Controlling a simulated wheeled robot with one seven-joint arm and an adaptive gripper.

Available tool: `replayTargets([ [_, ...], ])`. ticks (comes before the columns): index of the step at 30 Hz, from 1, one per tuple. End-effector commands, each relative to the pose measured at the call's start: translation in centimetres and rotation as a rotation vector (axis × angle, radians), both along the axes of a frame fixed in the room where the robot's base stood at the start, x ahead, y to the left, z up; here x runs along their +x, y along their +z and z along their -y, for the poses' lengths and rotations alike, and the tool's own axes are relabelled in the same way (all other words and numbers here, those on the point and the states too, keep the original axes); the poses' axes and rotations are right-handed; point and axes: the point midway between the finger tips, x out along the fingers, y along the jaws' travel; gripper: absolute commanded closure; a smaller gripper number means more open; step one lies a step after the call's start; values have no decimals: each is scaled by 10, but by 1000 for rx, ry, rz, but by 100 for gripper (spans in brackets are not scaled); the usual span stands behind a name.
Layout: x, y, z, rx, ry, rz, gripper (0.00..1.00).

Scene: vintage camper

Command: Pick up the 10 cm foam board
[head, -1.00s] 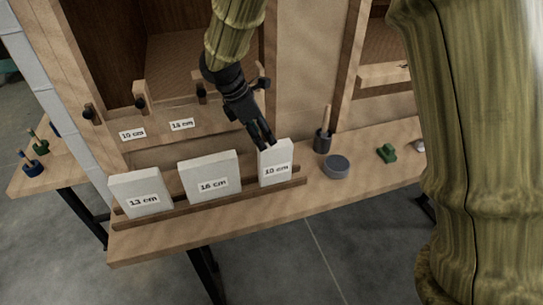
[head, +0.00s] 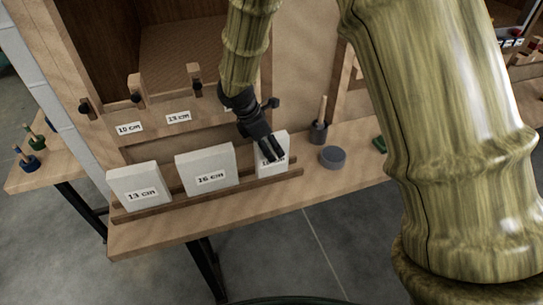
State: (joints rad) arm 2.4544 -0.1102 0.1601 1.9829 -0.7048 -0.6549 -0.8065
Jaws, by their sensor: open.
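The 10 cm foam board (head: 280,146) is a narrow white block, upright in a wooden rack at the right end of a row. Its label is partly covered by my gripper (head: 272,152). My gripper is open, pointing down, with its fingers in front of the board's upper part. I cannot tell whether the fingers touch the board or are around it. The 16 cm board (head: 200,163) stands in the middle of the row, and the 13 cm board (head: 137,180) stands at the left end.
The wooden rack rail (head: 240,190) runs along the bench's front edge. A grey round container (head: 332,157) and a dark holder with a wooden handle (head: 319,130) stand to the right. A green item (head: 379,144) lies partly behind my arm. Labelled cabinet frame pieces stand behind.

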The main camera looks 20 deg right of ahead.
Motion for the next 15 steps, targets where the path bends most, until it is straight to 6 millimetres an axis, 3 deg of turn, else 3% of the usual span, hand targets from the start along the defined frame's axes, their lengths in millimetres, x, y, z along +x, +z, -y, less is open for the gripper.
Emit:
replayTargets([
  [3, 0, -9, 4, 0, 2, -1, 44],
  [10, 0, -11, 4, 0, 2, 1, 44],
  [15, 0, -10, 4, 0, 2, 1, 75],
])
